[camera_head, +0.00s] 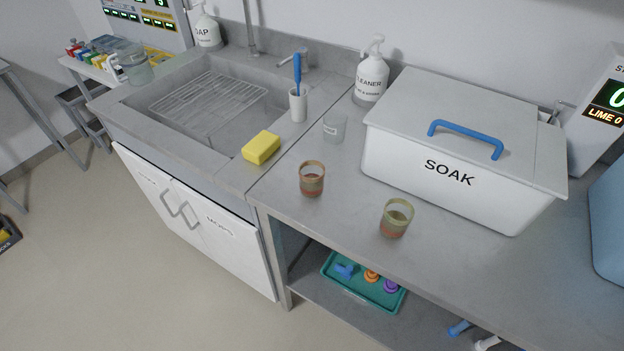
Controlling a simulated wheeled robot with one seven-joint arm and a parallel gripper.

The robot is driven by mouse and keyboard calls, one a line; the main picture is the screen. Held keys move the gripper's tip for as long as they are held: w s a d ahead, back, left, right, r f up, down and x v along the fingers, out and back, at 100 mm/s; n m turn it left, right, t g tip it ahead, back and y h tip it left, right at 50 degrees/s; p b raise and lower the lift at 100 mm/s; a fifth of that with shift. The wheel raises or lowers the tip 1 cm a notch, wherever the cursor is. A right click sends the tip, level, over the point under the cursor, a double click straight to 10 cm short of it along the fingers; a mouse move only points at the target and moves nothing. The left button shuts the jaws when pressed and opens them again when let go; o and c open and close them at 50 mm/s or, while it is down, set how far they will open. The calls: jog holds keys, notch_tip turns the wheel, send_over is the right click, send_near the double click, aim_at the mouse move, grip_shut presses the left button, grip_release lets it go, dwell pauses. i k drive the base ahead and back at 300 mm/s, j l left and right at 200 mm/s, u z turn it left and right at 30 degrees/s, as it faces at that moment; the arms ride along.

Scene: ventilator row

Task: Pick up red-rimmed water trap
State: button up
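A small clear cup with a red-brown rim (312,179) stands upright on the grey counter, just right of the sink unit. It has brownish-green contents with a reddish band near the base. A similar cup with a yellow-green rim (396,219) stands to its right and nearer the counter's front edge. A third, grey translucent cup (334,127) with a small label stands behind them, beside the white box. The three cups stand apart. My gripper is not in this view.
A white lidded box marked SOAK (455,160) with a blue handle stands behind the cups. A cleaner bottle (371,78) is at the back. A yellow sponge (261,147) and a tumbler with a blue brush (298,104) sit by the sink. A teal tray (347,288) lies on the lower shelf.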

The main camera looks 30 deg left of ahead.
aim_at(311, 173)
jog(key=k+j+u, duration=0.1)
jog(key=j+u, duration=0.15)
jog(key=j, duration=0.8)
jog(key=j+u, duration=0.3)
jog(key=j, duration=0.75)
